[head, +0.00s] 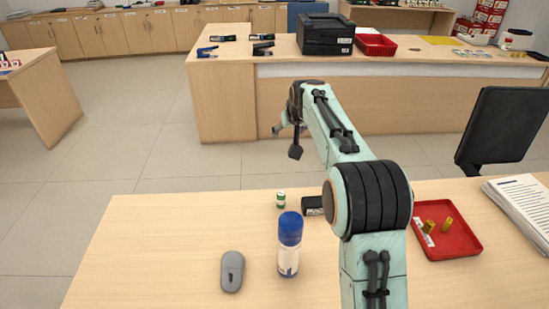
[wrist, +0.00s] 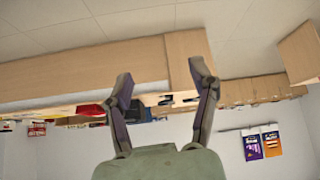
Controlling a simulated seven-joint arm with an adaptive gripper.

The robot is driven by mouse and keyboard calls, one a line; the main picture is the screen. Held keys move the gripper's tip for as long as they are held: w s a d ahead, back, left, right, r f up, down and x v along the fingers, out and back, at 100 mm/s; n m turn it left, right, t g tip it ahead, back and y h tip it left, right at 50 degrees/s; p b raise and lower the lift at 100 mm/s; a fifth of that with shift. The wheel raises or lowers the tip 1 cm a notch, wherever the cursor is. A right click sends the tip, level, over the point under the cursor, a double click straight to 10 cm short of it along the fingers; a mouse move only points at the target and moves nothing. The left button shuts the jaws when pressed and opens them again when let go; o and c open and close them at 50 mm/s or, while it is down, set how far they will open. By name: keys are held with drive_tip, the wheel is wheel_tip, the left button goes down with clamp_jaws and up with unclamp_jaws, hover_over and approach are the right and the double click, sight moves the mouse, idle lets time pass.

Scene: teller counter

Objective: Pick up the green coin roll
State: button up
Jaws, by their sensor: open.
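The green coin roll (head: 281,200) is a small green and white cylinder standing upright on the near counter (head: 150,230) in the head view. It stands behind the blue-capped bottle (head: 289,245) and left of a small black object (head: 312,205). My gripper (head: 285,142) is raised in the air, beyond the coin roll and apart from it. The wrist view shows my gripper (wrist: 162,85) with its two fingers spread and nothing between them. The coin roll does not show in the wrist view.
A grey mouse-shaped object (head: 232,271) lies left of the bottle. A red tray (head: 462,240) with gold rolls and a paper stack (head: 522,205) are at the right. My arm hides part of the counter. The counter's left part is clear.

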drive_tip(key=g, duration=0.1)
hover_over(281, 193)
wheel_tip(281, 193, down, 11)
drive_tip(key=f, duration=0.4)
drive_tip(key=f+g, duration=0.1)
drive_tip(key=f, duration=0.4)
drive_tip(key=f+g, duration=0.1)
drive_tip(key=f, duration=0.3)
drive_tip(key=shift+s+d+f, duration=0.1)
drive_tip(key=shift+s+f, duration=0.05)
drive_tip(key=shift+s, duration=0.15)
drive_tip(key=shift+w+f, duration=0.3)
drive_tip(key=shift+f, duration=0.3)
clamp_jaws()
